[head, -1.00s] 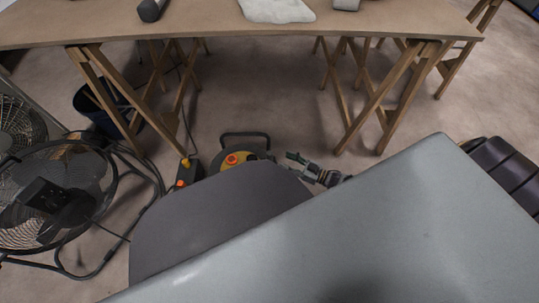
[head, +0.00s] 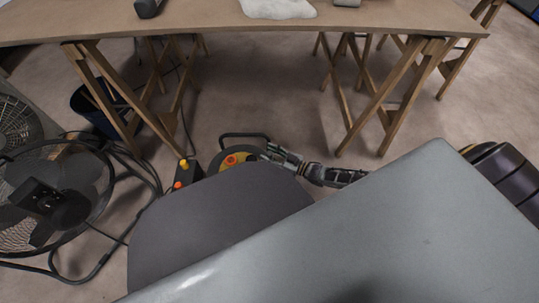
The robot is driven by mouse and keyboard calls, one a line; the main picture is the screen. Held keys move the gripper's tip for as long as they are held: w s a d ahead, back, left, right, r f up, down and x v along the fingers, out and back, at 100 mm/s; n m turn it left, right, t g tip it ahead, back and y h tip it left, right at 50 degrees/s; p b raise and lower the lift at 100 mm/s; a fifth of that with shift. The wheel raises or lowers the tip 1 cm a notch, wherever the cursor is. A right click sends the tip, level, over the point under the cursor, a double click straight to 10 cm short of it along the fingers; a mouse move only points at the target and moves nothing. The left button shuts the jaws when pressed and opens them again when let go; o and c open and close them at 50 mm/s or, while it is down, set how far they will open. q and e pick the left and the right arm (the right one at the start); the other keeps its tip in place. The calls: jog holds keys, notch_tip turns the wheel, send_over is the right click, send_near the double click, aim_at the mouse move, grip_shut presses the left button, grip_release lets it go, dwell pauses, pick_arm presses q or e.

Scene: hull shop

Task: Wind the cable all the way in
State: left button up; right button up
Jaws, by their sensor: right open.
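A cable reel (head: 234,160) with a yellow face, a red-orange centre and a black handle frame stands on the floor below the table. Its lower part is hidden behind my own body. My right gripper (head: 270,152) is open at the right side of the reel, close to its face; I cannot tell whether it touches. A dark cable (head: 188,125) hangs down by the left trestle toward a black box with yellow and orange knobs (head: 187,173). My left gripper is not in view.
A table (head: 230,27) on wooden trestles (head: 120,95) spans the back. Black fans (head: 50,195) stand at the left, with black tubing or cable around them. A dark blue bin (head: 98,105) is under the table. The floor between the trestles is clear.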

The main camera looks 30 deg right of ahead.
grip_shut()
jog(key=shift+s+p, duration=0.25)
jog(key=shift+p, duration=0.05)
dwell(0.4)
